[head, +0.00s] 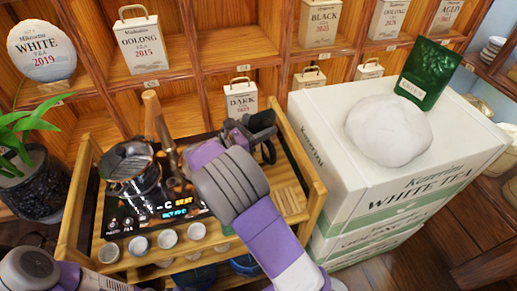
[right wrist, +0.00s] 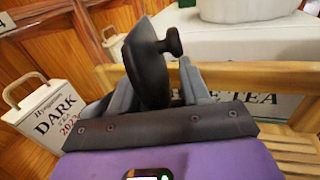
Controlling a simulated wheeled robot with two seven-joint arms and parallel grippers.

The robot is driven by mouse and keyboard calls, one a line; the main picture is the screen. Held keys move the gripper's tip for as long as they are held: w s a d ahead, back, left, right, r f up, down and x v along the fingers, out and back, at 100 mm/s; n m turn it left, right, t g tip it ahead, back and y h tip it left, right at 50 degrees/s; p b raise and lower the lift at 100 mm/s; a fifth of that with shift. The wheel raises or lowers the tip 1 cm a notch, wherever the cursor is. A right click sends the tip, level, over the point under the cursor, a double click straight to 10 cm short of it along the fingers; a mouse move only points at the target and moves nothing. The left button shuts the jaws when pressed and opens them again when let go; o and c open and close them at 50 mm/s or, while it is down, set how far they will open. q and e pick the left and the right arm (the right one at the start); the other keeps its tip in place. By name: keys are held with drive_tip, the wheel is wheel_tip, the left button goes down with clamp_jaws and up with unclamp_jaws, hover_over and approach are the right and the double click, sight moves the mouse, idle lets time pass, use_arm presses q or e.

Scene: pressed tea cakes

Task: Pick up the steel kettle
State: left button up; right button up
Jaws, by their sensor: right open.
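The steel kettle (head: 137,183) stands on a black stove (head: 150,210) with lit digits at the left of the wooden cart. A wooden handle (head: 152,112) rises behind it. My right gripper (head: 258,133) is open over the cart's back right part, well to the right of the kettle and apart from it. In the right wrist view, a black knobbed thing (right wrist: 150,62) shows between the grey fingers; I cannot tell whether they touch it. The kettle is not in that view. Part of my left arm shows at the lower left, but its gripper does not.
Several small cups (head: 168,238) line the cart's front. A wooden rail (head: 300,150) bounds its right side. White boxes (head: 330,130) stand right, bearing a white bundle (head: 388,130) and green pouch (head: 425,72). Shelves with tea tins stand behind; a potted plant (head: 38,185) is left.

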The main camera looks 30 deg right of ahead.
clamp_jaws()
drive_tip(key=shift+a+r, duration=0.1)
drive_tip(key=shift+r, duration=0.05)
idle(1.2)
